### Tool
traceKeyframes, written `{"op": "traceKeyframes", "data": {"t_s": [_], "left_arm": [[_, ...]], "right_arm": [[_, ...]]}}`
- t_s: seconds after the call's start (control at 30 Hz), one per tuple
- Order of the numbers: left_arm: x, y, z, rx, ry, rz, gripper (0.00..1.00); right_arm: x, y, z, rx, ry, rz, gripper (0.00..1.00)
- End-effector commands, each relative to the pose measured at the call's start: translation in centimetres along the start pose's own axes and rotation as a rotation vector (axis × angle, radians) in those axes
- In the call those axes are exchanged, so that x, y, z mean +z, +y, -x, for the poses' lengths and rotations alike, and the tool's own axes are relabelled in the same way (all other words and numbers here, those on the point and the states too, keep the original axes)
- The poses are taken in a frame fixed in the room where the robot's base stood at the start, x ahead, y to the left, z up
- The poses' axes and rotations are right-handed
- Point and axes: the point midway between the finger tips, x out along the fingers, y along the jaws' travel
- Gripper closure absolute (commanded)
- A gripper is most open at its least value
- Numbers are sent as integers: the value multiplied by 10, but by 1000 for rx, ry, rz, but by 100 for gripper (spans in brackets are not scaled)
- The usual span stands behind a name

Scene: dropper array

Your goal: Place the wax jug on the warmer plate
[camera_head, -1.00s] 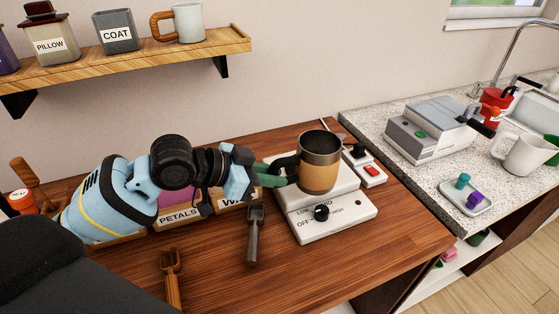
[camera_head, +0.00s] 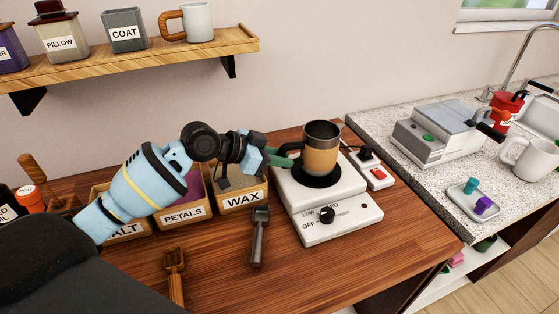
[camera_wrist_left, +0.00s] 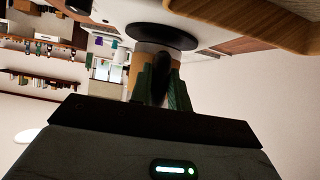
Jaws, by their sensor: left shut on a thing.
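The wax jug (camera_head: 321,158) is a tan mug-like vessel with a dark metal upper band and a dark handle. It is upright over the black round warmer plate (camera_head: 318,183) on the white warmer (camera_head: 340,218). Whether its base touches the plate I cannot tell. My left gripper (camera_head: 284,160) is shut on the jug's handle from the left, with green fingertips. In the left wrist view the fingers (camera_wrist_left: 160,88) close around the dark handle, and the black plate (camera_wrist_left: 162,37) shows beside the jug's base. My right gripper is not in view.
Wooden bins, including the WAX bin (camera_head: 243,197) and the PETALS bin (camera_head: 185,214), stand left of the warmer. A dark scoop (camera_head: 259,235) and a wooden fork-like tool (camera_head: 174,275) lie in front. A power strip (camera_head: 375,172) is behind right. A shelf (camera_head: 130,65) hangs above.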

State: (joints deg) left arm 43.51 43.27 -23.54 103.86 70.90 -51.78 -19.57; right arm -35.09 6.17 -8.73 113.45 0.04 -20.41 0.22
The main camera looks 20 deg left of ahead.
Motion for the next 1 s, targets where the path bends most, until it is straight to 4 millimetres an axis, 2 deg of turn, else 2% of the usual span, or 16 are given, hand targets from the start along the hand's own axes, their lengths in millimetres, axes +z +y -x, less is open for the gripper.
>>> {"op": "traceKeyframes", "data": {"t_s": [0.13,0.5,0.53,0.67,1.0], "left_arm": [[7,-1,-4,-4,8,-2,100],[10,-1,-6,-4,8,-3,100],[12,-1,-6,-3,4,-2,80],[11,-1,-6,-3,4,-3,62],[9,-1,-5,-3,5,-3,60]], "right_arm": [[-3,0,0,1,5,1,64],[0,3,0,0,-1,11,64],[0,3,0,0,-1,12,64],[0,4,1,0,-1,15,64],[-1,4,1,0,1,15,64]]}}
